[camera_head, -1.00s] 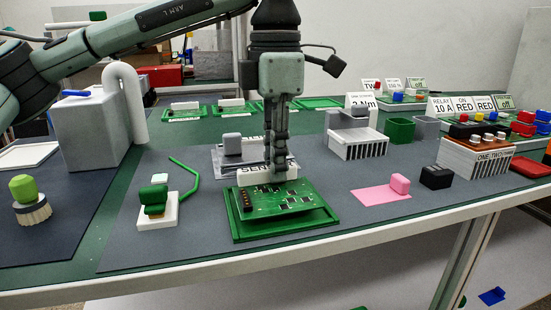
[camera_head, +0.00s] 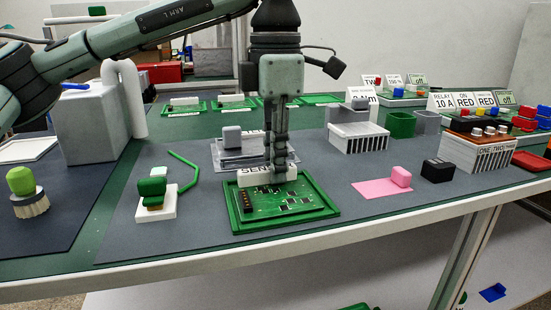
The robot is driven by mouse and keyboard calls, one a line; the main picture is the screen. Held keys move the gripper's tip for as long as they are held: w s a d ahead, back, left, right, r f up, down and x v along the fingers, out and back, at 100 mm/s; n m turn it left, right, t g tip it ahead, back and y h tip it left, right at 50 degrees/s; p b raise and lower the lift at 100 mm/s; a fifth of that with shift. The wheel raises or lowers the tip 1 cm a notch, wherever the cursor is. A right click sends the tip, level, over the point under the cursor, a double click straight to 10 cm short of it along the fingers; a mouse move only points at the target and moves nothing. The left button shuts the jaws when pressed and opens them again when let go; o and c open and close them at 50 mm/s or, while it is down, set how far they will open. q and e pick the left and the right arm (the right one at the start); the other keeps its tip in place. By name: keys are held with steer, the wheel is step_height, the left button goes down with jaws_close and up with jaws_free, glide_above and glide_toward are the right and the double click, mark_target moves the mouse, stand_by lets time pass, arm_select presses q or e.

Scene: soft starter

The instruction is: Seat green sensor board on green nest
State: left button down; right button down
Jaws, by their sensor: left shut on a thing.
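The green sensor board (camera_head: 285,202), with dark chips and a dark connector strip at its left, lies level inside the raised rim of the green nest (camera_head: 322,219) at the front of the grey mat. My left gripper (camera_head: 278,177) points straight down at the board's back edge. Its fingers are shut on the board, by the white upright part behind it, and partly hide the "SEN…" label there. Whether the board's underside rests fully on the nest is hidden. My right gripper is out of view.
A white block with green parts (camera_head: 168,203) and a thin green bent strip (camera_head: 187,172) lie left of the nest. A grey fixture (camera_head: 233,140) stands behind. A pink pad (camera_head: 375,190) and black block (camera_head: 437,171) are to the right. Bare mat surrounds the nest.

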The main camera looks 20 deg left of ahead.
arm_select(q)
steer(key=c, duration=1.4)
jaws_free()
step_height(320, 180, up, 12)
steer(key=shift+f, duration=0.1)
